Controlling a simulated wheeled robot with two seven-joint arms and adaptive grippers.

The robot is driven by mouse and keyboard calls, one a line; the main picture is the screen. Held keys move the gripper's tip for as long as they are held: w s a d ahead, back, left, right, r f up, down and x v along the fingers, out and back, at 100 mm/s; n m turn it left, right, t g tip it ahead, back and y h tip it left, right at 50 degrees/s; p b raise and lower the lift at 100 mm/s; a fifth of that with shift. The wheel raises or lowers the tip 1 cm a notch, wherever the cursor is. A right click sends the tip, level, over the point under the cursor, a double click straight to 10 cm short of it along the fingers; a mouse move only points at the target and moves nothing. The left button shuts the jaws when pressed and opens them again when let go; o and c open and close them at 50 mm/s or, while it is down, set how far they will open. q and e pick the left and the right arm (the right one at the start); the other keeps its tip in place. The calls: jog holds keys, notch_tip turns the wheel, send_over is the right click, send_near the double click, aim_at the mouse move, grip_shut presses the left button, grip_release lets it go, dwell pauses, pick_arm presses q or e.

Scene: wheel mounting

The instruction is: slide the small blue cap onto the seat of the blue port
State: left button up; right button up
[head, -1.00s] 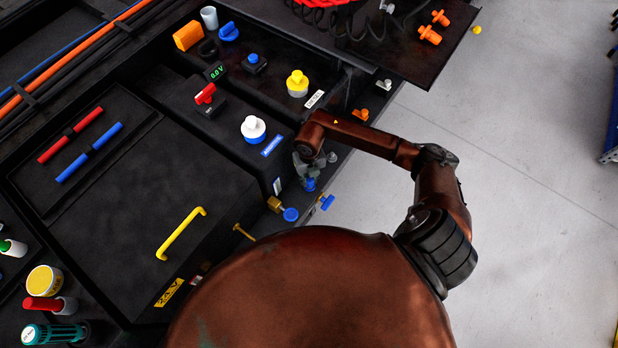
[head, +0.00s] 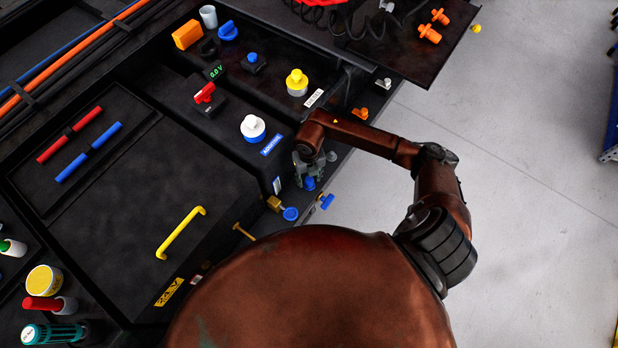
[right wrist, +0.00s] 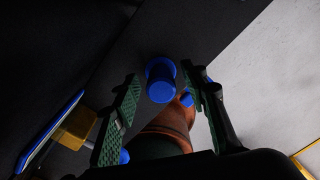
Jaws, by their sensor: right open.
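A small blue cap-like piece (right wrist: 160,80) shows in the right wrist view between the two green-padded fingers of my right gripper (right wrist: 158,86). The fingers stand open, with a visible gap on each side of the piece. In the head view this blue piece (head: 310,184) is just below my right gripper (head: 308,170), on the dark ledge at the box's front edge. A brass fitting (head: 274,203) with a blue round end (head: 290,214) sits left of it. A blue handle-like part (head: 327,202) is lower right. Which blue part is the port is unclear. My left gripper is not visible.
A white-topped blue reservoir (head: 253,128) stands left of my right gripper on the box. A yellow cap (head: 297,83) and an orange fitting (head: 361,114) are farther back. A yellow handle (head: 181,232) lies left.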

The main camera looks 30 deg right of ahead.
notch_tip(320, 180, up, 12)
dwell(0.5)
dwell(0.5)
